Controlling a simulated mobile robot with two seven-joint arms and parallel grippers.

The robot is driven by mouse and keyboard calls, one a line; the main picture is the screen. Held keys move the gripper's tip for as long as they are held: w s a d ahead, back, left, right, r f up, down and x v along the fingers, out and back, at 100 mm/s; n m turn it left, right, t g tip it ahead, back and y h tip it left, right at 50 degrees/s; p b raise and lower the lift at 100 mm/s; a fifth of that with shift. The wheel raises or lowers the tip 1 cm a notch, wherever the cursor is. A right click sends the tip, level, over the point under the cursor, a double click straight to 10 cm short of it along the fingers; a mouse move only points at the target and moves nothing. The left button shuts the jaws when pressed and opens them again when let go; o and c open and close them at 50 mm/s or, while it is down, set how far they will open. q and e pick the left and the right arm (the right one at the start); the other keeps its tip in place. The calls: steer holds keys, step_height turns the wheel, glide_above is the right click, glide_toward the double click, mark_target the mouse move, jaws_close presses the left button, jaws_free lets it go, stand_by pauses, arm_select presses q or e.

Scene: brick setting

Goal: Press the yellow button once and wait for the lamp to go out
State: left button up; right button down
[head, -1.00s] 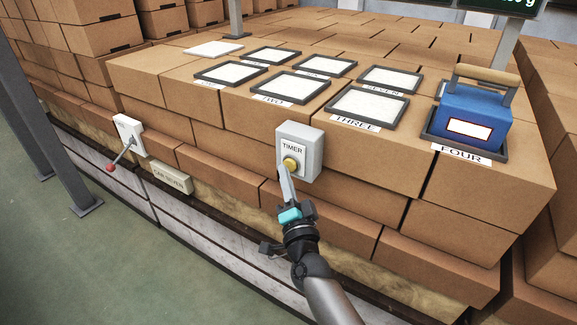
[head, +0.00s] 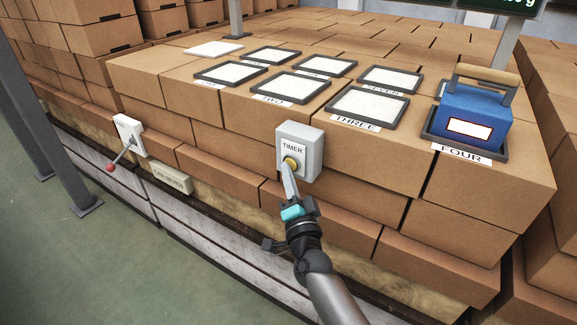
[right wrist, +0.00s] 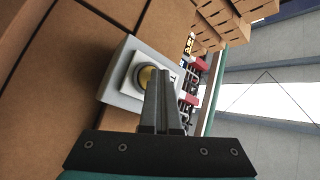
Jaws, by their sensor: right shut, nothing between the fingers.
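The yellow button (head: 290,162) sits on a grey box labelled TIMER (head: 313,150) on the front face of the brick stack. In the right wrist view the yellow button (right wrist: 146,77) is partly hidden behind the fingers. My right gripper (head: 287,175) is shut and empty, with its fingertips at the button; whether they touch or press it I cannot tell. The shut fingers also show in the right wrist view (right wrist: 162,80). I can make out no separate lamp. My left gripper is not in view.
Several framed white panels (head: 367,107) lie on top of the stack. A blue block with a handle (head: 470,118) stands at label FOUR.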

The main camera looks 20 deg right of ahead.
steer(key=shift+s+a+p, duration=0.35)
steer(key=shift+s+a, duration=0.2)
steer(key=shift+a, duration=0.1)
steer(key=s+a, duration=0.1)
steer(key=a, duration=0.1)
steer(key=s+a+p, duration=0.1)
steer(key=s+a, duration=0.1)
stand_by(0.7)
stand_by(0.6)
